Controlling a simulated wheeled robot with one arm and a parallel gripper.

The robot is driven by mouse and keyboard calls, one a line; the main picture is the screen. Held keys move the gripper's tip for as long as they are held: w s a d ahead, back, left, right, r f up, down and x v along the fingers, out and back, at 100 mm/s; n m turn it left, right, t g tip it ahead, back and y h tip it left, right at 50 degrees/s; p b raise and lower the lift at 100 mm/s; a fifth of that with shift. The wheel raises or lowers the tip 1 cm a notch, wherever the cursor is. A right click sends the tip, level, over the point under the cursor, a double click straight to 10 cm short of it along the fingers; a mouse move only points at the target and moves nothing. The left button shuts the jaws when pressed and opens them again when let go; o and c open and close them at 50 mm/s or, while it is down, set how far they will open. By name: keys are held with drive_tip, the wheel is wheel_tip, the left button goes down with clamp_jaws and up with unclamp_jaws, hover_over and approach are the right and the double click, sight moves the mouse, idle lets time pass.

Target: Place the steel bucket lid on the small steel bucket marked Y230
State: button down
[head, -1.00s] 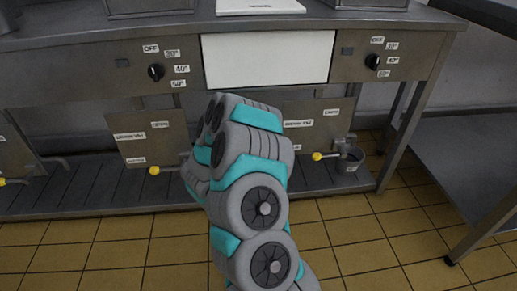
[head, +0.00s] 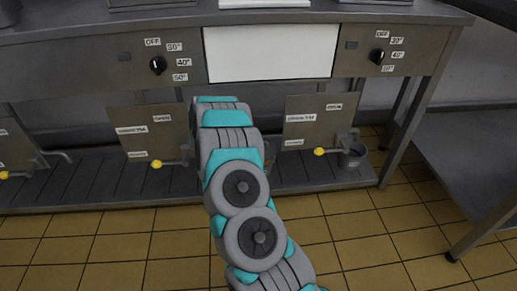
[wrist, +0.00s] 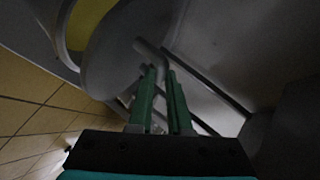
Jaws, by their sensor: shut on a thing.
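In the wrist view, my gripper (wrist: 160,75) has its two green fingers close together on the bar handle of a round grey lid (wrist: 110,50). The lid is tilted in this view, with its disc beyond and left of the fingertips. In the head view, my own arm hides the gripper and the lid. A small steel bucket (head: 352,158) stands on the low slatted shelf at the right, under a tap. Its marking is too small to read. I cannot make the bucket out for certain in the wrist view.
A yellow-tipped tap lever (head: 319,152) sticks out left of the bucket, with a steel panel (head: 312,122) behind. The counter (head: 110,80) overhangs the low shelf (head: 80,190). A table leg (head: 410,130) stands right of the bucket. The tiled floor (head: 350,235) in front is clear.

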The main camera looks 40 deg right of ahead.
drive_tip(key=shift+w+d, duration=0.15)
drive_tip(key=shift+w, duration=0.05)
drive_tip(key=shift+w+f, duration=0.1)
drive_tip(key=shift+f, duration=0.25)
wheel_tip(320, 180, down, 3)
drive_tip(key=shift+r, duration=0.1)
drive_tip(key=c, duration=0.8)
unclamp_jaws()
drive_tip(key=shift+b, duration=0.3)
drive_tip(key=shift+c, duration=0.2)
drive_tip(key=shift+r, duration=0.1)
drive_tip(key=v, duration=1.2)
drive_tip(key=shift+p, duration=0.4)
